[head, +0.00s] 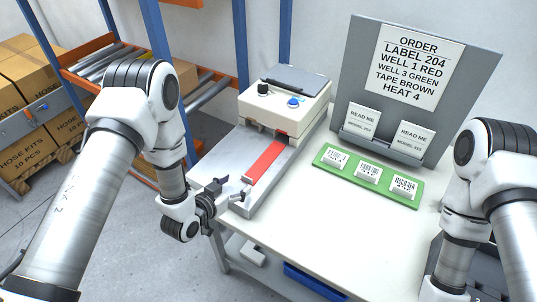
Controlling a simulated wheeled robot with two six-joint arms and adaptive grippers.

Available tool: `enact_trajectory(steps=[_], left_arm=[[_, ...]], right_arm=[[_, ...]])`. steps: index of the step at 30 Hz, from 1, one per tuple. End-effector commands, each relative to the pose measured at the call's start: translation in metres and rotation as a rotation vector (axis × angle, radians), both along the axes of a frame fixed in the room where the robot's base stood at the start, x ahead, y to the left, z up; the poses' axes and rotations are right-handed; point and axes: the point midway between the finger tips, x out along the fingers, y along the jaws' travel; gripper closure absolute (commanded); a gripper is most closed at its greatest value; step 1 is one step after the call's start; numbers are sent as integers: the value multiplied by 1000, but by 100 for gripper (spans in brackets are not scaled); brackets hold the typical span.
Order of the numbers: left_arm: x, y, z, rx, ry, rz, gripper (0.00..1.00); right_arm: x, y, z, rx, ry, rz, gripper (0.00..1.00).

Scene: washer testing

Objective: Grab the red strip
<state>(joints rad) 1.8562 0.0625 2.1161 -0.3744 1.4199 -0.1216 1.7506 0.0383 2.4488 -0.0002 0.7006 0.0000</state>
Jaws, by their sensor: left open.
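The red strip (267,161) lies flat on a grey metal plate (225,166), running from the front of a cream machine (285,103) toward the table's left front edge. Its near end is by my left gripper. My left gripper (231,189) is open and empty, with its dark fingers at the near end of the strip, close to it; I cannot tell whether they touch. My right arm comes in at the right, but its gripper is not clearly visible.
A green tray (337,163) with several white labelled pieces sits right of the machine. Behind it stands a grey order board (358,67) with two cards. The white table's front (300,225) is clear. Boxes (62,122) and a shelf rack stand at the left.

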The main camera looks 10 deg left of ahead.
Motion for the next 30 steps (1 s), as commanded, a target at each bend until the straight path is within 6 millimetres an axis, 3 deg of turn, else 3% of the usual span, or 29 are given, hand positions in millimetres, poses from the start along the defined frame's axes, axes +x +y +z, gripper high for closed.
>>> enact_trajectory(steps=[10, 18, 22, 30], left_arm=[[48, -20, -16, 2, 4, -1, 31], [54, -22, -22, 1, 7, 1, 31], [54, -22, -22, 1, 7, 1, 77], [54, -22, -22, 1, 9, 1, 80]], right_arm=[[-1, 0, 26, 0, 2, -2, 60], [-1, 0, 25, 0, 2, -2, 60], [-1, 0, 25, 0, 3, -2, 60], [-1, 0, 25, 0, 2, -2, 60]])
